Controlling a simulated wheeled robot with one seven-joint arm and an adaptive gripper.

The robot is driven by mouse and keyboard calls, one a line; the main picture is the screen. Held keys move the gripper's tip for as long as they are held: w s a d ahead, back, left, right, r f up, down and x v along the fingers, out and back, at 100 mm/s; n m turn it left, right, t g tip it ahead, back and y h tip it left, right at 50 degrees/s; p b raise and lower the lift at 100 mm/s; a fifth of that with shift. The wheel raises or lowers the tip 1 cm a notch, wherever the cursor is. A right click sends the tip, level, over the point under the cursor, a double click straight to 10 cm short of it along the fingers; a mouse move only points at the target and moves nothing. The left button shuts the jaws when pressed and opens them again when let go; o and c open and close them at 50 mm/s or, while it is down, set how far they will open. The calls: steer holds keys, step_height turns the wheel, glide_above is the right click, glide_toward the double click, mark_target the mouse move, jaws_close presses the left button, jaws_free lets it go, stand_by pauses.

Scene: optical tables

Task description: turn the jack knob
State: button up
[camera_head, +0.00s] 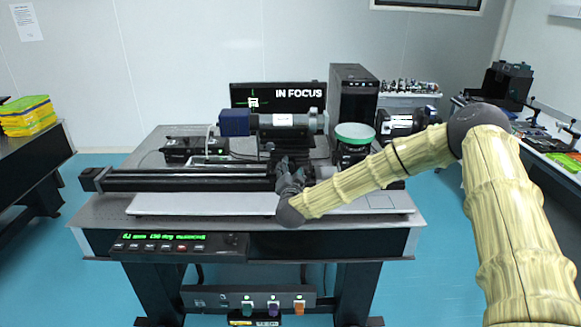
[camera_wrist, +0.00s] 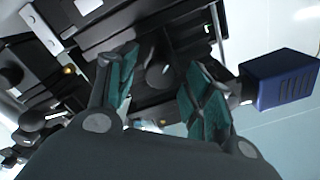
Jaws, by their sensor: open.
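A dark round knob (camera_wrist: 160,75) shows in the wrist view, on a black stage body. It looks like the jack knob. My gripper (camera_wrist: 164,84) is open, its two teal-padded fingers on either side of the knob in the picture; I cannot tell whether they touch it. In the head view my gripper (camera_head: 289,176) is at the front of the optical assembly, below the grey cylinder (camera_head: 285,121). The knob cannot be made out there, behind my gripper.
A blue box (camera_head: 234,122) sits at the cylinder's left end; it also shows in the wrist view (camera_wrist: 280,78). A long black rail (camera_head: 180,180) runs left of my gripper. A green-topped round stand (camera_head: 354,132) is at the right.

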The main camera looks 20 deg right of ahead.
steer(key=shift+w+d, duration=0.15)
steer(key=shift+w, duration=0.35)
steer(key=c, duration=1.1)
steer(key=shift+o, duration=0.2)
steer(key=shift+f, duration=0.1)
steer(key=shift+f+m+b, duration=0.15)
steer(key=shift+m+b, duration=0.25)
steer(key=shift+b, duration=0.3)
steer(key=shift+m+b, duration=0.3)
steer(key=shift+b, duration=0.05)
steer(key=shift+r, duration=0.2)
steer(key=o, duration=1.1)
steer(key=shift+c, duration=0.2)
